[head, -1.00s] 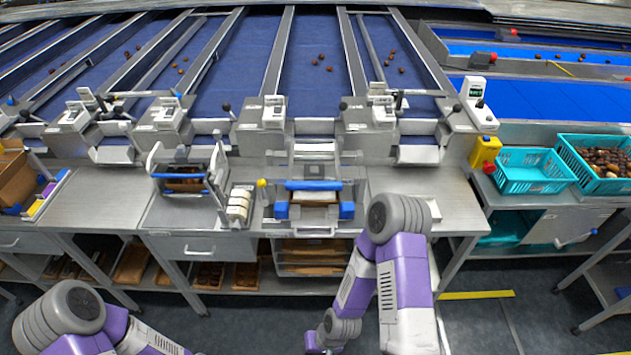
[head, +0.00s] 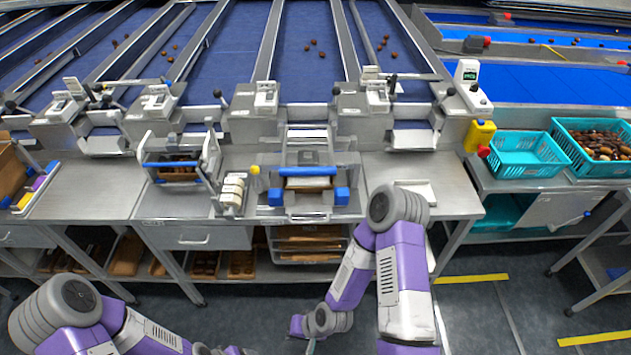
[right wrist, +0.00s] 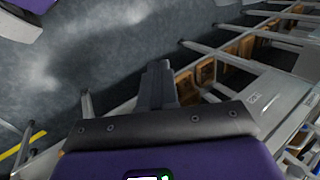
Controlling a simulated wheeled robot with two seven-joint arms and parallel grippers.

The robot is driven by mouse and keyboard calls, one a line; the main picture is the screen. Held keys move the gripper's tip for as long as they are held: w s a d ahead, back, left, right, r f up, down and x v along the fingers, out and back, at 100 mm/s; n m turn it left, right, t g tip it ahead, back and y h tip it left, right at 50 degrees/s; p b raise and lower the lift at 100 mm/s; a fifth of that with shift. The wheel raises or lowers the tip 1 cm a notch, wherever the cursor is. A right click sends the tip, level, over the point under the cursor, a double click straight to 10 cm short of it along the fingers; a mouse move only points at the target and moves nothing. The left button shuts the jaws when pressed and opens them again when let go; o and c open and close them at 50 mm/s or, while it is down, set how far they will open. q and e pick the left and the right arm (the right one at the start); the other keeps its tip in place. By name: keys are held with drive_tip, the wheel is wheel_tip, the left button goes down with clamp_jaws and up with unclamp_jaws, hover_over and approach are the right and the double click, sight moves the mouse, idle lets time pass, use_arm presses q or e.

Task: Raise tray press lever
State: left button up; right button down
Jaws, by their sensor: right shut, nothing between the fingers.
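The middle tray press stands on the steel bench, with a blue lever bar (head: 308,171) across its front and blue blocks at both sides. A pale tray (head: 308,183) sits under the bar. A second press on the left has its own blue bar (head: 172,164). My right gripper (right wrist: 158,85) is shut and empty in the right wrist view, over the floor in front of the bench and apart from both presses. In the head view my right forearm hangs below the bench edge. My left arm shows at the lower left, but its gripper is out of view.
A yellow knob (head: 254,170) and white rollers (head: 232,190) stand between the presses. Bare bench (head: 415,170) lies right of the middle press. Teal crates (head: 528,155) stand farther right. Shelves with wooden trays (head: 305,243) lie under the bench.

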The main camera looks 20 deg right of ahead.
drive_tip(key=w+a+r+m+t+y+b, duration=0.2)
drive_tip(key=w+a+r+m+t+b, duration=0.25)
drive_tip(key=w+r+m+t, duration=0.65)
drive_tip(key=w+d+r+m+t+h+b, duration=0.1)
drive_tip(key=d+r+m+h, duration=0.4)
drive_tip(key=m, duration=0.7)
drive_tip(key=w+d+r+m+t+h+b, duration=0.1)
drive_tip(key=w+d+r+m+t+h, duration=0.2)
drive_tip(key=d+m+h, duration=0.7)
wheel_tip(320, 180, up, 2)
drive_tip(key=d+m+t, duration=0.2)
drive_tip(key=d, duration=0.1)
drive_tip(key=shift+r+t+b, duration=0.2)
drive_tip(key=shift+t+b, duration=0.1)
drive_tip(key=shift+b, duration=0.05)
